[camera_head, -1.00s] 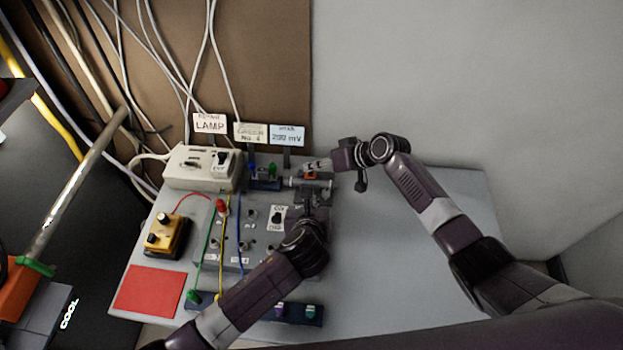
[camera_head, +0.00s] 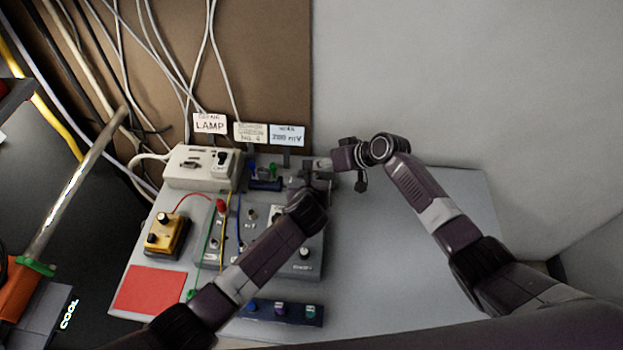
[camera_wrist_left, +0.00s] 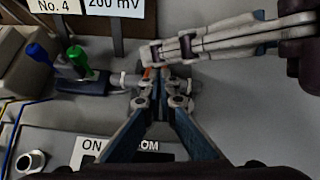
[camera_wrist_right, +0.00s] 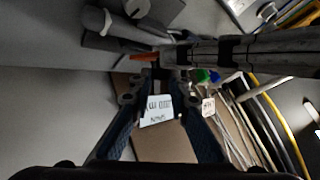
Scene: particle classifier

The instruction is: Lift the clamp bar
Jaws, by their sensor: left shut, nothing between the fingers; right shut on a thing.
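The clamp bar shows as a small orange piece in the right wrist view (camera_wrist_right: 136,57) and the left wrist view (camera_wrist_left: 147,72). My right gripper (camera_head: 318,164) comes in from the right and is shut on it; its fingertips (camera_wrist_left: 150,54) cover most of the bar. My left gripper (camera_head: 306,186) is shut and empty. Its fingertips (camera_wrist_left: 160,76) are at the clamp's pale metal cylinder (camera_wrist_left: 188,86), close below the right fingertips. I cannot tell whether they touch the clamp. The arms hide much of the clamp in the head view.
A dark block with blue and green plugs (camera_head: 265,184) stands left of the clamp. A cream box (camera_head: 196,169), an orange-yellow box (camera_head: 167,234), a grey control panel (camera_head: 310,262) with leads and a red mat (camera_head: 150,290) share the table. The table's right side (camera_head: 410,270) is clear.

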